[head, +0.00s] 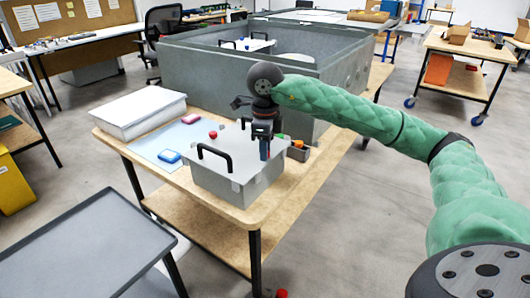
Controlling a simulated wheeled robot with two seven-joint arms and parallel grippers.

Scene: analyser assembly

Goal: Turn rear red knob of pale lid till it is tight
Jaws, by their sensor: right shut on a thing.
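The pale lid (236,162) lies on a grey box (225,187) on the wooden table, with a black handle (213,153) near the front and another (245,122) at the back. One red knob (213,135) stands uncovered at the lid's left side. My right gripper (265,155) points down at the lid's right side, shut on a red knob that its fingers hide. How tight either knob is cannot be told. My left gripper is not in view.
A small bin (298,152) with orange parts stands right of the box. A blue mat (178,141) with a blue piece (168,156) and a white case (138,113) are left. A large grey enclosure (205,77) stands behind. A grey cart (75,250) is front left.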

